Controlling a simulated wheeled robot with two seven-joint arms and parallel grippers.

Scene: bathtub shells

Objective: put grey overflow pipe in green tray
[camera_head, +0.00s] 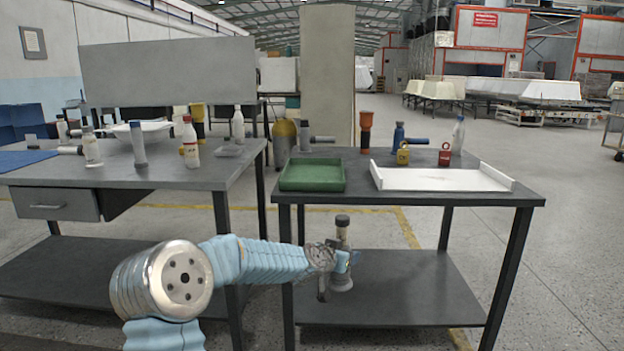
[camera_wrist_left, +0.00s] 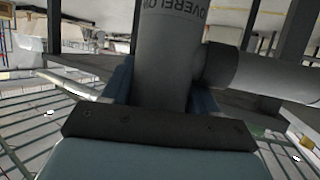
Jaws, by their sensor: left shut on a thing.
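The grey overflow pipe (camera_head: 342,238) is upright in the head view, in front of the right table and below its top, with a dark cap at its upper end. My left gripper (camera_head: 345,260) is shut around it. In the left wrist view the pipe (camera_wrist_left: 168,60) fills the middle, with lettering reading "OVERFLO" and a side branch to the right. The green tray (camera_head: 313,187) lies on the left part of the right table, up and left of the pipe, and looks empty. My right gripper is not in view.
A white tray (camera_head: 440,180) lies right of the green tray. Behind them stand an orange-brown pipe (camera_head: 366,130), a blue one (camera_head: 398,136), yellow and red padlocks and a bottle (camera_head: 458,135). The left table (camera_head: 130,178) holds bottles and pipes. The right table's front edge is near the pipe.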

